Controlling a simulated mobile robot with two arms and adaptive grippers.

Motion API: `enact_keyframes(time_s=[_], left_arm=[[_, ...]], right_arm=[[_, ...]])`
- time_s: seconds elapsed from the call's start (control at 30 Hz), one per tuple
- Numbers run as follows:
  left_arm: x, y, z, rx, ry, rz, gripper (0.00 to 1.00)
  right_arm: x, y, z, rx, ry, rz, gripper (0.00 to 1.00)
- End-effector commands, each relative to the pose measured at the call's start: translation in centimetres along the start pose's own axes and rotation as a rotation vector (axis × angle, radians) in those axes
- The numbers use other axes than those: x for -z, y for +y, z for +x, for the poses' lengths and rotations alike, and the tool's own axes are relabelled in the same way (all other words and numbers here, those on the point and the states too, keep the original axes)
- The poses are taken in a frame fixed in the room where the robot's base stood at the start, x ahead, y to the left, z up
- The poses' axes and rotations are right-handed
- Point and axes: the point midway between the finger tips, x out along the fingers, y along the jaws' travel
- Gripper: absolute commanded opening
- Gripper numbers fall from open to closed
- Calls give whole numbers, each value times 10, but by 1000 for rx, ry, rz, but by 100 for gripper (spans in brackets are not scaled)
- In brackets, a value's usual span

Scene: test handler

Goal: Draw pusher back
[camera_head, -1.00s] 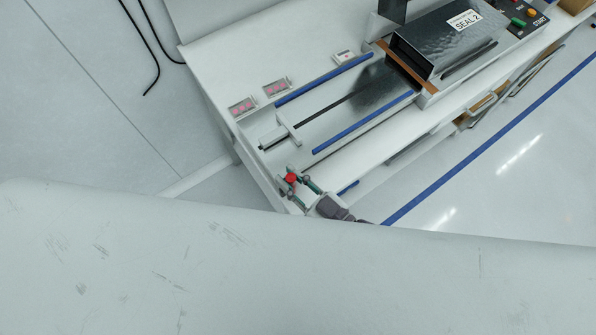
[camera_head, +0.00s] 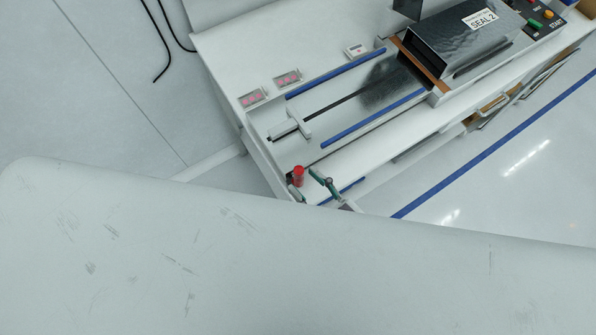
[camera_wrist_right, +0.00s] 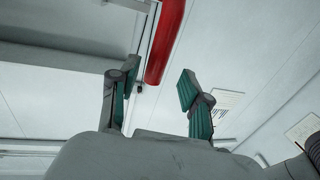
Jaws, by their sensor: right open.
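The pusher looks to be the white T-shaped block (camera_head: 291,128) in line with the dark slot between two blue rails, at the near left end of the bench. A red upright cylinder (camera_head: 298,172) stands just below it in the head view, near the bench corner. My right gripper (camera_head: 308,185) is open, with green-padded fingers beside the cylinder's lower part. In the right wrist view the red cylinder (camera_wrist_right: 166,38) shows beyond and between the open fingertips (camera_wrist_right: 158,78), nearer the left finger. Contact cannot be told. My left gripper is not in view.
A dark metal box labelled SEAL 2 (camera_head: 455,45) covers the slot's far end. A control panel (camera_head: 540,18) with coloured buttons is beyond it. Small red displays (camera_head: 287,78) sit along the bench's back edge.

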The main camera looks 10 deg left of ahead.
Motion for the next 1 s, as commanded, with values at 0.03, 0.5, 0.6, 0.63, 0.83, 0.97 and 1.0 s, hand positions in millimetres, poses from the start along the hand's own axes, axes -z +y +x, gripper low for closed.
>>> enact_keyframes(time_s=[0.03, 0.5, 0.6, 0.63, 0.83, 0.97, 1.0], left_arm=[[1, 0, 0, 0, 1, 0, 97], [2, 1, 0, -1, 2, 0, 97], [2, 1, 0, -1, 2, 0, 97], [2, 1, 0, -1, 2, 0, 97], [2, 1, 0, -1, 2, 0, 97], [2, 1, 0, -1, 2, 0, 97], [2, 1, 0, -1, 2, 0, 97]], right_arm=[[-2, 0, -13, 0, -5, 1, 48], [0, -2, -83, 1, -1, 1, 48], [0, -2, -85, 1, 1, 1, 48], [0, -2, -85, 1, 1, 1, 48], [0, -1, -85, 1, 1, 0, 48], [0, -1, -85, 1, 1, 0, 48], [0, -1, -84, 1, 1, 0, 48]])
